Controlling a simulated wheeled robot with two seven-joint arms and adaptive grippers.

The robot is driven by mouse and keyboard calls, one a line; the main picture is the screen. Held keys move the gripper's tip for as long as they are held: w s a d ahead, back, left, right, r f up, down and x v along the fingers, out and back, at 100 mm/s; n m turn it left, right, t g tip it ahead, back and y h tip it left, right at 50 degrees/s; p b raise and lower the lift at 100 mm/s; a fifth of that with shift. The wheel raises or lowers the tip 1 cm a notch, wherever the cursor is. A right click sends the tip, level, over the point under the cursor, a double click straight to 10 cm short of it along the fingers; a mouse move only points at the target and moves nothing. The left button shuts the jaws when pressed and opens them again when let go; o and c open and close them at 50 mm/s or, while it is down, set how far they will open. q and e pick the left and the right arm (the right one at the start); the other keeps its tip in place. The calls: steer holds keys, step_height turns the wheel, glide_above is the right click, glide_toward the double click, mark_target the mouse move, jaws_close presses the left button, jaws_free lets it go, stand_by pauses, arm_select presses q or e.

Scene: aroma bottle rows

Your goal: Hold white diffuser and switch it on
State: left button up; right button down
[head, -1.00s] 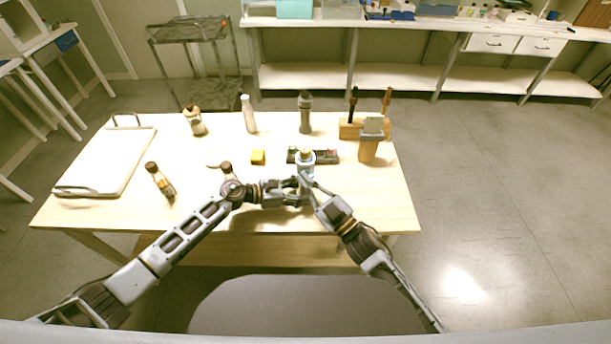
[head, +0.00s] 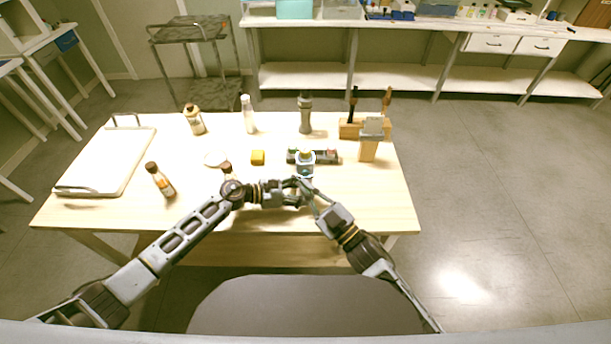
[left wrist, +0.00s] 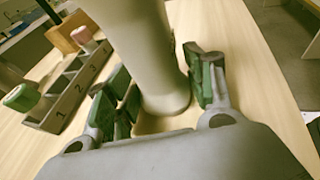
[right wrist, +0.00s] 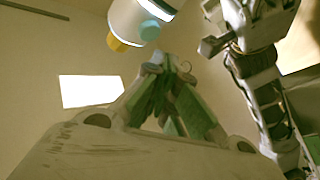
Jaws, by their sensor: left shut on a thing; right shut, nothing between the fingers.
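In the right wrist view the closed fingertips (right wrist: 172,70) are just below the diffuser (right wrist: 135,17), near a light blue round spot; contact cannot be told.
A numbered rack (head: 328,158) with green and pink caps lies behind the diffuser. The front right corner is clear.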

steer(key=shift+s, duration=2.4)
arm_select(q)
steer(key=o, duration=0.9)
steer(key=shift+c, duration=0.2)
steer(key=shift+a, duration=0.1)
steer(key=shift+v, duration=5.95)
steer(key=shift+s, duration=0.1)
